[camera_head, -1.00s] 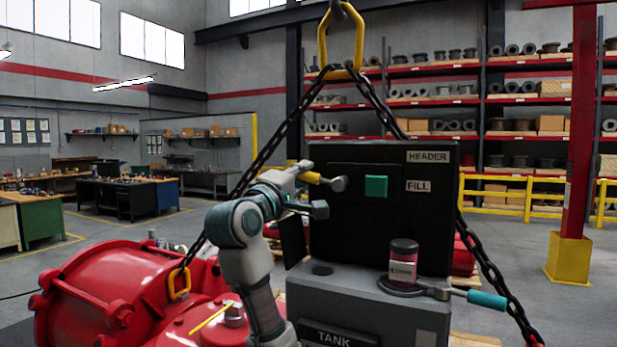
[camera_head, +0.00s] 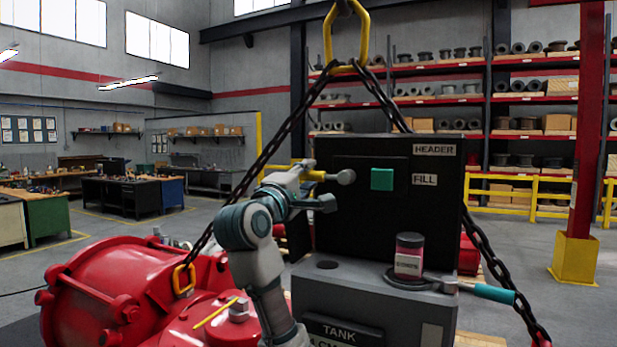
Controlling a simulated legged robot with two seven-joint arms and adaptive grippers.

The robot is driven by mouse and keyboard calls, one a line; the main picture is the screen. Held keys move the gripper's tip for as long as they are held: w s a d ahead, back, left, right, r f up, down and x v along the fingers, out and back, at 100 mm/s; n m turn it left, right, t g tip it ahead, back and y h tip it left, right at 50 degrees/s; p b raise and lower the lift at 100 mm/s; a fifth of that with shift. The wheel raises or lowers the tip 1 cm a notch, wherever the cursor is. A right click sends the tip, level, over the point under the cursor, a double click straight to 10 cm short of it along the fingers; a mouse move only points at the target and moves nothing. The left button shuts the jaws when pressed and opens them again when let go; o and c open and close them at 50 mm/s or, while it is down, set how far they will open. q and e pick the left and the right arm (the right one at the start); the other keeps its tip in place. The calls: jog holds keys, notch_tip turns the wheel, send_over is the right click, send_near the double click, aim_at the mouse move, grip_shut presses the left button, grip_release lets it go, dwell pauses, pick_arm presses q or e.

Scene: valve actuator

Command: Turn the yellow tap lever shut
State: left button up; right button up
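The yellow tap lever (camera_head: 316,175) is a short bar with a grey ball end, lying roughly level in front of the left part of the black panel (camera_head: 435,220). My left gripper (camera_head: 318,187) is at the lever, at the panel's left side. One finger is above and left near the bar, the other is lower right, below the grey end. The fingers are apart, and I cannot tell whether either touches the lever. The lever's left end is partly hidden by the gripper. My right gripper is not in view.
A teal square (camera_head: 382,179) is on the panel by the FILL label. A jar (camera_head: 408,256) stands on the grey tank box, beside a teal-handled lever (camera_head: 487,293). Chains (camera_head: 280,150) flank the panel. Red machinery (camera_head: 120,295) fills the lower left.

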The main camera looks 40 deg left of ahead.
pick_arm(q)
jog(key=shift+s+a, duration=0.1)
jog(key=shift+a, duration=0.05)
jog(key=v, duration=1.2)
jog(key=shift+f, duration=0.1)
jog(key=shift+a, duration=0.1)
